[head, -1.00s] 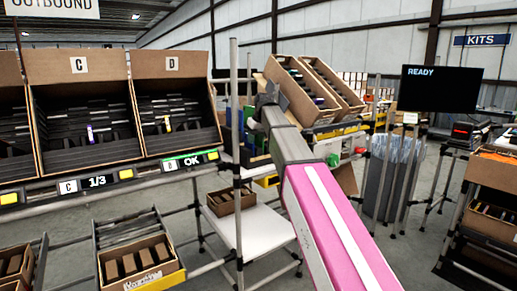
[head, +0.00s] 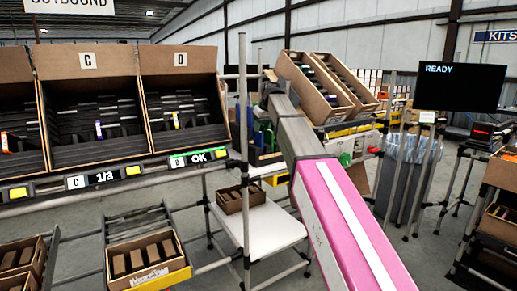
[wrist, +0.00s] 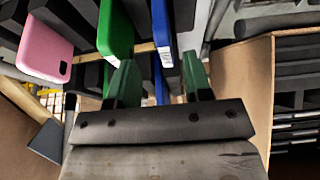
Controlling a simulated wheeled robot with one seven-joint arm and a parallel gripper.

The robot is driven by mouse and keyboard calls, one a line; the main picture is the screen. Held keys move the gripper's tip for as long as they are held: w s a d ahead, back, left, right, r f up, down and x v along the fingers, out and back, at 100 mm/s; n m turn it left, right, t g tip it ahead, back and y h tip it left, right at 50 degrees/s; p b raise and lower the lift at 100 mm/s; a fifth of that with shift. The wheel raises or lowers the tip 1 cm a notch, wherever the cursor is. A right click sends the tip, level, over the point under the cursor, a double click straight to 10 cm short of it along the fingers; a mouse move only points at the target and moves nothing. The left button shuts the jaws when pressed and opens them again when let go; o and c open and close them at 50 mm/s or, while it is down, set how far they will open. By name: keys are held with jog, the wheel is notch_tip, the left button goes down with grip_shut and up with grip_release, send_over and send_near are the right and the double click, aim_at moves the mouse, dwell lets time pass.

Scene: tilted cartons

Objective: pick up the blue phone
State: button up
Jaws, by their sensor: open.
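In the wrist view a blue phone (wrist: 161,32) stands edge-on at top centre, with a white label at its lower end. A second patch of blue shows lower down between the fingers; I cannot tell whether it is the same phone. My gripper (wrist: 159,80) has green-tipped fingers spread apart, with the blue phone ahead of the gap and not gripped. A green phone (wrist: 117,28) stands just left of the blue one. A pink phone (wrist: 46,40) is farther left. In the head view my arm reaches toward the tilted cartons, and its fingertips are hidden.
Dark dividers separate the phones. A cardboard wall (wrist: 248,85) rises close on the gripper's right in the wrist view. In the head view, tilted cartons (head: 308,92) stand beyond my arm, a metal post (head: 243,150) stands to its left, and a white shelf (head: 262,232) lies below.

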jog(key=x, duration=0.4)
jog(key=shift+a+f, duration=0.2)
jog(key=shift+a, duration=0.2)
grip_shut()
jog(key=shift+r, duration=0.15)
